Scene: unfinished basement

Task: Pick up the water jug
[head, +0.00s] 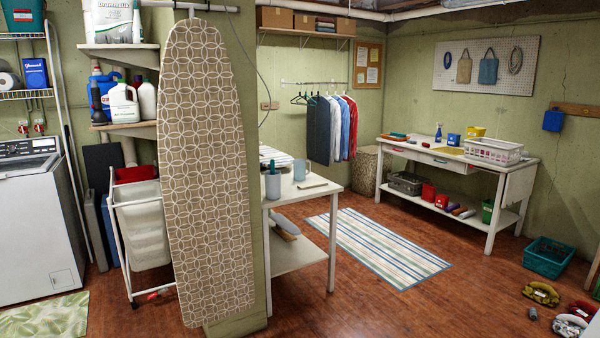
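No thing in the head view is plainly a water jug. A pale blue-grey vessel (299,169), perhaps a jug or mug, stands upright on the small white table (312,189) beside the pillar. A darker blue-grey container (273,186) stands near it at the table's left edge, with something thin sticking up from it. White plastic bottles (123,104) and a blue jug-like container (103,88) stand on the wall shelf at left; their contents cannot be told. Neither of my grippers is in view.
A tall patterned ironing board (207,170) stands against the pillar, partly hiding what is behind it. A white washer (40,220) is at left. A striped rug (377,246) lies mid-floor. A workbench (410,148) stands at the back right.

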